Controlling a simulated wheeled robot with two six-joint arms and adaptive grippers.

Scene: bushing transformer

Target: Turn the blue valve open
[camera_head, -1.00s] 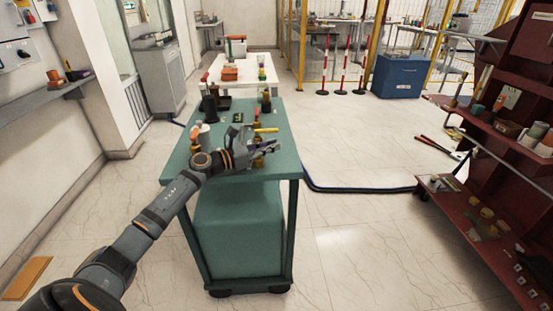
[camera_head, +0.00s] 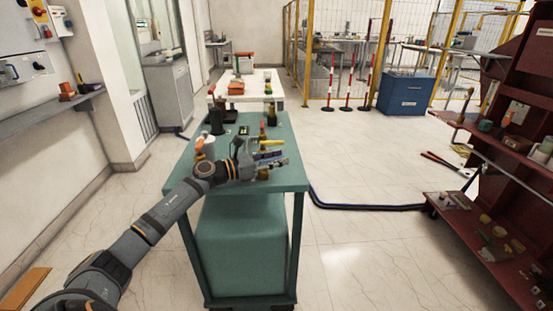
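No blue valve can be made out in the head view. My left gripper (camera_head: 277,161) reaches in from the left over the front part of the green table (camera_head: 285,183). It points to the right, close to small items on the tabletop. The gap between its fingers is too small to judge, and I cannot tell whether it touches anything. My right gripper is not in view.
Several small items, among them a white cylinder (camera_head: 208,147) and a black cylinder (camera_head: 215,121), stand on the green table. A white table (camera_head: 297,85) is behind it. A red shelf (camera_head: 500,215) stands at the right. A dark hose (camera_head: 365,207) crosses otherwise open floor.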

